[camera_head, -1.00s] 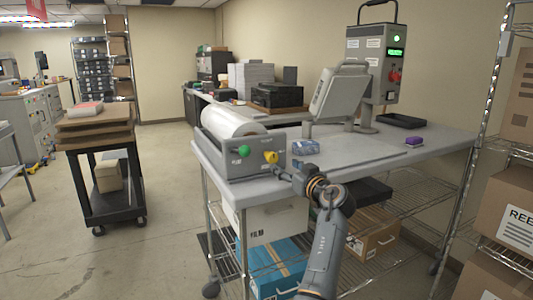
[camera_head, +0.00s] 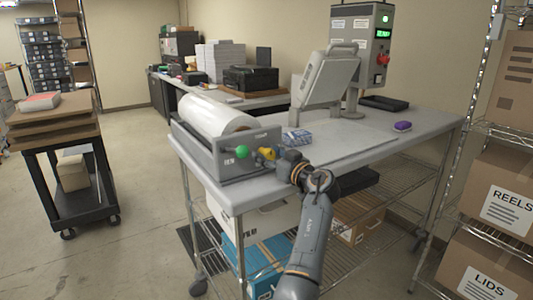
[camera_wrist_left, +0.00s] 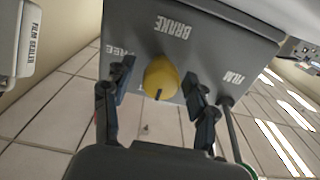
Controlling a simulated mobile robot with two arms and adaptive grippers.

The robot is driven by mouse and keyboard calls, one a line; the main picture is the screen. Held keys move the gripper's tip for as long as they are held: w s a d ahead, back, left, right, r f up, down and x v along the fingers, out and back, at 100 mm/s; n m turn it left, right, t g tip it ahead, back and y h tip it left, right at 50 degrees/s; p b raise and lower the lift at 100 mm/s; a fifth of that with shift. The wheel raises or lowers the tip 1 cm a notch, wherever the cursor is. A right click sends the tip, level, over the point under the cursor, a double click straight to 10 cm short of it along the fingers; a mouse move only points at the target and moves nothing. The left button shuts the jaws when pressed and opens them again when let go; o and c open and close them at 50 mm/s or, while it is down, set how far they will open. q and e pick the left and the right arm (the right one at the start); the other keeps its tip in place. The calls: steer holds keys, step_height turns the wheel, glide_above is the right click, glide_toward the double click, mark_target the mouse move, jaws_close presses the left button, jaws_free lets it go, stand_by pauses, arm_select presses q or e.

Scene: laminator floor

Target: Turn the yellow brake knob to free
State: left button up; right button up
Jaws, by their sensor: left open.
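The yellow brake knob (camera_head: 266,153) is on the front of the grey film roll unit (camera_head: 235,165), beside a green knob (camera_head: 243,152). In the left wrist view the yellow knob (camera_wrist_left: 161,74) sits between the two fingers of my left gripper (camera_wrist_left: 158,82). The fingers are open, with a gap on each side of the knob. The knob's dark mark points to the bottom of that picture. The panel reads BRAKE upside down, and a partly covered FREE label (camera_wrist_left: 122,50) is at the left finger. My left gripper (camera_head: 277,155) is at the knob in the head view. My right gripper is not visible.
A black cart (camera_head: 70,200) stands left. A wire rack with boxes (camera_head: 505,205) stands right.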

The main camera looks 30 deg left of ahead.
arm_select(q)
steer(key=shift+c, duration=0.2)
steer(key=c, duration=1.1)
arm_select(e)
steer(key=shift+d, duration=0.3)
